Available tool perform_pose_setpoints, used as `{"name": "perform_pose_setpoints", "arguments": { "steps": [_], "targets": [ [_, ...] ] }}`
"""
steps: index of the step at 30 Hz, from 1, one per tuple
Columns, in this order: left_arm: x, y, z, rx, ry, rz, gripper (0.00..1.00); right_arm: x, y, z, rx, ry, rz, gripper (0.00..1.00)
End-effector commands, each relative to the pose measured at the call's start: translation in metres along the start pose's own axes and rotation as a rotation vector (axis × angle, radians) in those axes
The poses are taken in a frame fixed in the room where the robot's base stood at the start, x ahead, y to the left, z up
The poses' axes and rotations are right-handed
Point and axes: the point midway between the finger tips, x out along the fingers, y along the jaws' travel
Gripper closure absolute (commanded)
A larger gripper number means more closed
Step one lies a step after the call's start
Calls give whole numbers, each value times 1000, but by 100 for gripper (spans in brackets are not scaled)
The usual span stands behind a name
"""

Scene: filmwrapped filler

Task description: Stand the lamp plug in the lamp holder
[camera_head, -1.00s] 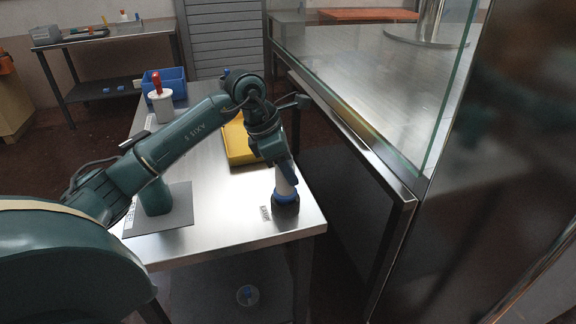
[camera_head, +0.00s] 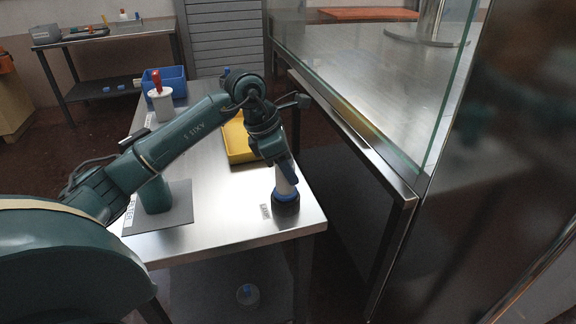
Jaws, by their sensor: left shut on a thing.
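The lamp plug (camera_head: 283,184) is a pale, upright piece near the front right corner of the steel table. A blue ring (camera_head: 285,196) shows at its lower end; I cannot tell which part the ring belongs to. The lamp holder (camera_head: 286,209) is a dark, round, low base directly under it. My left gripper (camera_head: 286,169) comes down from above and is shut on the plug's upper part, tilted slightly. The plug's lower end meets the holder's top in the picture; how deep it sits is hidden. My right gripper is not in view.
A small label (camera_head: 265,211) lies left of the holder. A yellow tray (camera_head: 236,148) lies behind. A green cylinder stands on a grey plate (camera_head: 180,218) at the left. A white pot (camera_head: 160,107) with a red-handled thing and a blue bin (camera_head: 176,77) stand at the back. A glass-walled bench (camera_head: 395,185) borders the right.

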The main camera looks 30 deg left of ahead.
Motion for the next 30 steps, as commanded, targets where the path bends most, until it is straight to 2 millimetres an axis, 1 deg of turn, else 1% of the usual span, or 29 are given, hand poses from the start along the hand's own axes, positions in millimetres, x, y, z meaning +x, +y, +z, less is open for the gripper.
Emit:
{"name": "perform_pose_setpoints", "arguments": {
  "steps": [3, 4, 13, 23, 26, 30],
  "targets": [
    [1, 0, 0, 0, 1, -1, 100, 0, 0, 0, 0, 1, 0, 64],
    [1, 0, 0, 0, 1, -1, 62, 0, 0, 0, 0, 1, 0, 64],
    [1, 0, 0, 0, 1, -2, 38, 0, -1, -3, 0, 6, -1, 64],
    [2, -1, -1, 0, 3, -3, 37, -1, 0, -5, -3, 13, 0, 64],
    [-12, 1, 0, 1, 0, 2, 37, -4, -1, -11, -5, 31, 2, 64],
    [-43, 1, 0, -1, -1, 5, 37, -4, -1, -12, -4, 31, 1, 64]
  ]
}}
